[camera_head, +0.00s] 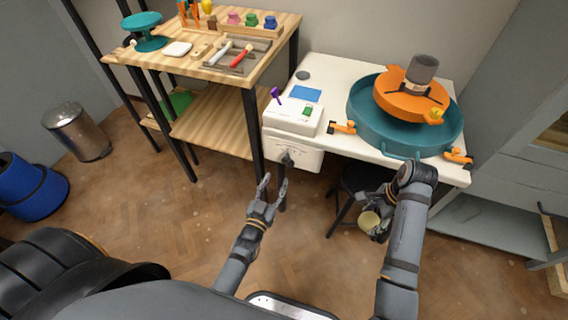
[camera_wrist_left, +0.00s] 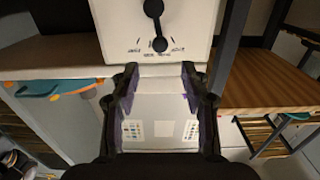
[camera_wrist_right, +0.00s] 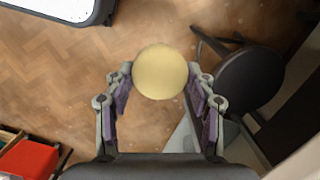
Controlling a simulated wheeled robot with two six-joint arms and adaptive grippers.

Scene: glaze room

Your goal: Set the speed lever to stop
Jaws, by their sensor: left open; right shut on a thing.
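A black lever (camera_head: 287,158) sits on the front of the white control box (camera_head: 292,117). In the left wrist view the lever (camera_wrist_left: 155,25) has one end near the middle of a row of small marks, too small to read. My left gripper (camera_head: 275,187) is open and empty, just in front of and below the lever, apart from it. The left wrist view shows its spread fingers (camera_wrist_left: 160,78) with the lever beyond them. My right gripper (camera_head: 377,226) is shut on a round cream-yellow thing (camera_wrist_right: 160,72), held low in front of the table.
The white table (camera_head: 340,85) carries a teal basin (camera_head: 359,119) with an orange wheel head and a grey cylinder (camera_head: 422,69). A purple switch (camera_head: 276,94) stands on the box. A dark stool (camera_head: 362,178) is under the table. A wooden shelf (camera_head: 213,128) stands left.

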